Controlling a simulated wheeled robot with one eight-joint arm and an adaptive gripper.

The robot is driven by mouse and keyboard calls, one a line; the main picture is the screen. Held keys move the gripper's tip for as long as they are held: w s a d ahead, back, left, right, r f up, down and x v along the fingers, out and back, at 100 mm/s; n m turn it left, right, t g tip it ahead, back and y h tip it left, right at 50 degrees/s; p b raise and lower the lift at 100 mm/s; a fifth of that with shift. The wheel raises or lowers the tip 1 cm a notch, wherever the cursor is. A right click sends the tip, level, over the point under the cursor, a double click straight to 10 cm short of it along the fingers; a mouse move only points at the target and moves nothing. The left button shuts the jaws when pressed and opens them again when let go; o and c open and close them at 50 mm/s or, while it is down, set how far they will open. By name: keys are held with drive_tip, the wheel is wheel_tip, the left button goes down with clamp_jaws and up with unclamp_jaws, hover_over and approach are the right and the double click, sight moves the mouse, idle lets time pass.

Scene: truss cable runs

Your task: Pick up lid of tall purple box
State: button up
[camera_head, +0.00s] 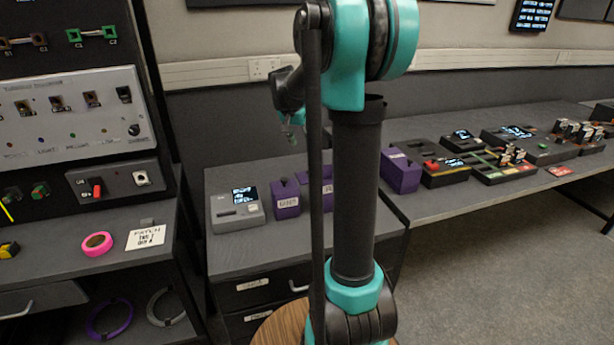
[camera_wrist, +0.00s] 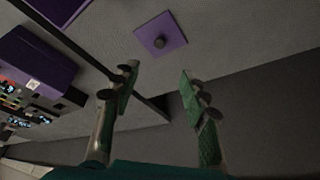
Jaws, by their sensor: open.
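A flat purple square lid (camera_wrist: 150,30) with a small dark round knob (camera_wrist: 160,41) shows at the upper middle of the wrist view. It is beyond my fingertips, apart from them. I cannot tell what lies under it. My gripper (camera_wrist: 159,82) is open and empty, with greenish fingers either side of the gap. In the head view my gripper (camera_head: 290,132) hangs above the counter and purple boxes. A small labelled purple box (camera_head: 287,205) with a dark knob stands below it. Another purple box (camera_head: 327,190) is partly hidden by my arm.
A larger purple box (camera_head: 401,173) stands right of my arm, beside several devices on the long bench (camera_head: 450,200). A grey device with a screen (camera_head: 235,211) stands left of the small purple box. Pink tape (camera_head: 97,243) lies on the left counter. The front of the middle counter is clear.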

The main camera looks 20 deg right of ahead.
drive_tip(key=x, duration=1.5)
drive_tip(key=shift+f, duration=0.2)
clamp_jaws()
